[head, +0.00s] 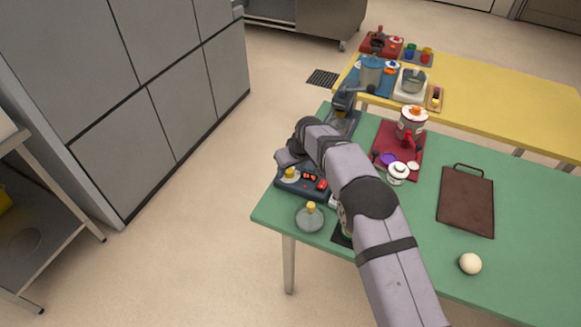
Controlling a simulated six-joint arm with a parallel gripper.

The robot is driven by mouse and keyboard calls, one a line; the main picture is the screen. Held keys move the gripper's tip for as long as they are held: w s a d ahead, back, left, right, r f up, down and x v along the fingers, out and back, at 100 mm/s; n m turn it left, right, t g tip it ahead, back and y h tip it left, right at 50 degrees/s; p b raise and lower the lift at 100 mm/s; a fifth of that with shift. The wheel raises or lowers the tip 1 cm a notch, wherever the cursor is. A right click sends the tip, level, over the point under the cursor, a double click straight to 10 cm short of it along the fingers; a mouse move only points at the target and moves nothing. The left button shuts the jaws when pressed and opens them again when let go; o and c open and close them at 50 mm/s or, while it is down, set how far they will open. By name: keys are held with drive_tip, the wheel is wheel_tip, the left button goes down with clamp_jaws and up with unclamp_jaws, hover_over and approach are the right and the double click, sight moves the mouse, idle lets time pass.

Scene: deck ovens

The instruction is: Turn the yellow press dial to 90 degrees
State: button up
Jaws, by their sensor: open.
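A dark control panel (300,187) sits near the left edge of the green table. A yellow dial (290,173) on a pale round base stands at its left end, with small red parts to its right. A grey dome (309,219) with a yellow knob on top stands just in front of the panel. My gripper (286,163) is open, just above and behind the yellow dial. I cannot tell if it touches the dial. My arm hides part of the panel's right side, and the dial's pointing direction is too small to read.
The green table (430,258) holds a red mat (419,172) with a jar and small items, a brown board (466,203) and a cream ball (470,263). A dark machine (346,103) stands behind my wrist. A yellow table (500,105) with several items is farther back.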

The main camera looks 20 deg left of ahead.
drive_tip(key=c, duration=1)
